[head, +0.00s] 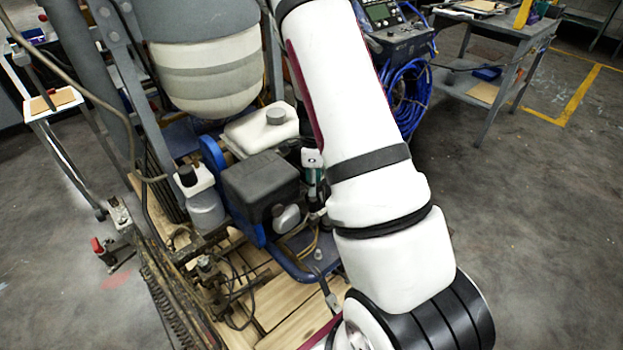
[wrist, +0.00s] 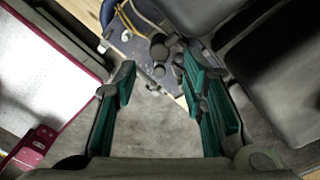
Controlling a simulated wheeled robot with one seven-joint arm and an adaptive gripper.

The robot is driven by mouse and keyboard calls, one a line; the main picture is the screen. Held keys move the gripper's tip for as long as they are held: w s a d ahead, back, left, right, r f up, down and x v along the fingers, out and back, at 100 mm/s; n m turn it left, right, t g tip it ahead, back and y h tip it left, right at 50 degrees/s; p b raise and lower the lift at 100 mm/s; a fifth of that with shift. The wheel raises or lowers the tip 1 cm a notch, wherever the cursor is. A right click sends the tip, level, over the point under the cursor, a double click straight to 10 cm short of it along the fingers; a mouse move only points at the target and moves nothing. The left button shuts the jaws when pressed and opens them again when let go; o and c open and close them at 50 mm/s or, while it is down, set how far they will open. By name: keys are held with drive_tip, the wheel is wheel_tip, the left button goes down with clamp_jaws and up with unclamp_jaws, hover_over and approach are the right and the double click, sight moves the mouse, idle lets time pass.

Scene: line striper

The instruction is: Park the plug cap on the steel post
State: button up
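My gripper (wrist: 158,78) shows in the wrist view with two green-padded fingers spread apart and a clear gap between them. No object is visibly clamped between the pads. Just beyond the fingertips is a dark rounded part (wrist: 158,47), perhaps the plug cap; I cannot tell for sure. A small upright metal piece with a rounded top (head: 318,254), possibly the steel post, stands by the blue frame in the head view.
A blue tubular frame (head: 305,275) and wooden pallet (head: 285,328) lie below. A blue hose coil (head: 410,92) hangs behind my arm. Open floor (head: 535,230) lies right.

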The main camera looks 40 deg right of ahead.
sight(313, 200)
drive_tip(key=shift+f+b, duration=2.55)
drive_tip(key=shift+f, duration=1.25)
drive_tip(key=shift+f, duration=0.15)
drive_tip(key=shift+s, duration=0.15)
drive_tip(key=c, duration=0.8)
